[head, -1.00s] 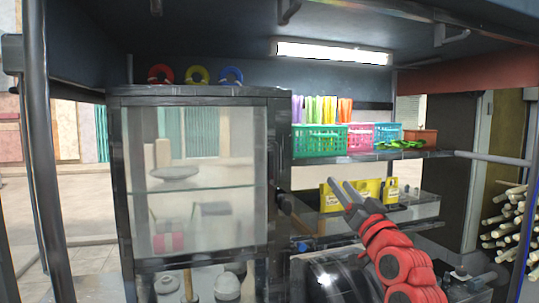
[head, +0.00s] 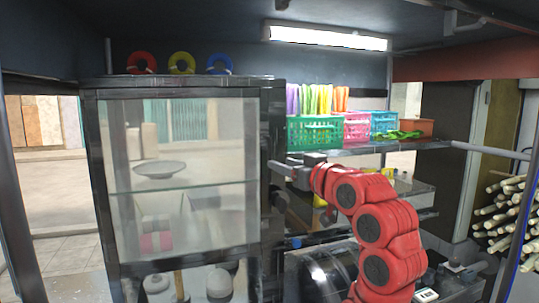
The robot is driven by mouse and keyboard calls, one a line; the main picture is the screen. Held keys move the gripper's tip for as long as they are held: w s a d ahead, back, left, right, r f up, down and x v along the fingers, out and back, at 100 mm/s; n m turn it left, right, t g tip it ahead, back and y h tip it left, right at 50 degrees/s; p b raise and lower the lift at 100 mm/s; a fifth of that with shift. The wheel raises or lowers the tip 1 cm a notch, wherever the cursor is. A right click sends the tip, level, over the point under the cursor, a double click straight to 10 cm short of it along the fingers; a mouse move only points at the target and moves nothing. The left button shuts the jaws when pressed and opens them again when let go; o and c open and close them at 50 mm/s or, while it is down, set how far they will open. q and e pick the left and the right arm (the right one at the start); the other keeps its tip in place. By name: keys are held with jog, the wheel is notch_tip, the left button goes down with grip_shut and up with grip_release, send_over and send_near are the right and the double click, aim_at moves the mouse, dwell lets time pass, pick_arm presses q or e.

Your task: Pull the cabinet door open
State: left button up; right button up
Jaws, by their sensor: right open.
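The cabinet (head: 95,200) stands at the left with a dark frame. Its glass-fronted door (head: 215,140) looks closed, and shelves with a grey dish (head: 159,169) show through the glass. My right gripper (head: 280,166) is open, with its fingers pointing left at the right edge of the cabinet front. Any handle there is dark and partly hidden by the fingers, and I cannot tell whether they touch it. My left gripper is not in view.
A shelf right of the cabinet holds a green basket (head: 315,130), a pink basket (head: 357,126) and a blue basket (head: 384,123). Coloured rings (head: 182,64) sit on the cabinet top. Cane stalks (head: 500,215) are stacked at the far right. A lamp (head: 327,37) hangs above.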

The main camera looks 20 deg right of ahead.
aim_at(271, 158)
jog(key=p+x, duration=0.1)
jog(key=x, duration=0.5)
jog(key=shift+r, duration=0.15)
jog(key=shift+w+a+p, duration=0.15)
jog(key=shift+w+p, duration=0.15)
jog(key=shift+w, duration=0.2)
grip_shut()
dwell(0.8)
